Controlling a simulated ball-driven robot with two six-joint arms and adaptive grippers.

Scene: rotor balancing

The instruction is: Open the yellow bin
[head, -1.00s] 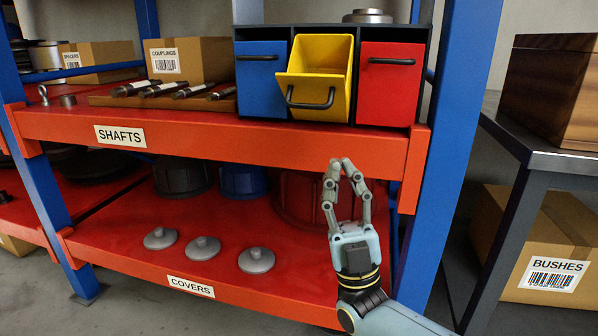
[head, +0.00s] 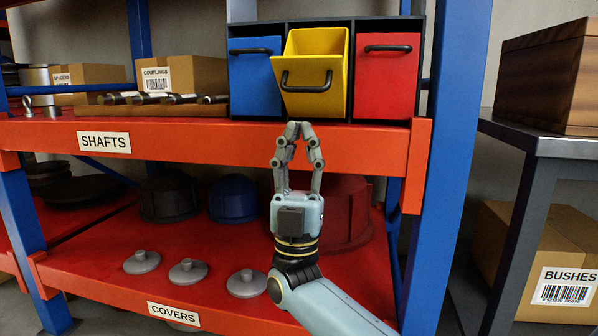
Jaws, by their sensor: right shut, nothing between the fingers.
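The yellow bin (head: 318,104) sits in the middle of a dark cabinet (head: 418,70) on the upper shelf. Its front is tilted outward at the top, with a gap showing its inside. Its black handle (head: 306,86) is on the front. A blue bin (head: 255,90) is on its left and a red bin (head: 387,85) on its right, both flush in the cabinet. My right gripper (head: 298,126) points up in front of the shelf's edge, just below the yellow bin and apart from its handle. Its fingertips are together and hold nothing. My left gripper is out of view.
The orange shelf edge (head: 210,140) lies behind my right gripper. Shafts on a wooden tray (head: 150,109) and a couplings box (head: 183,75) stand left of the cabinet. Grey covers (head: 188,271) lie on the lower shelf. A blue post (head: 455,150) rises at the right.

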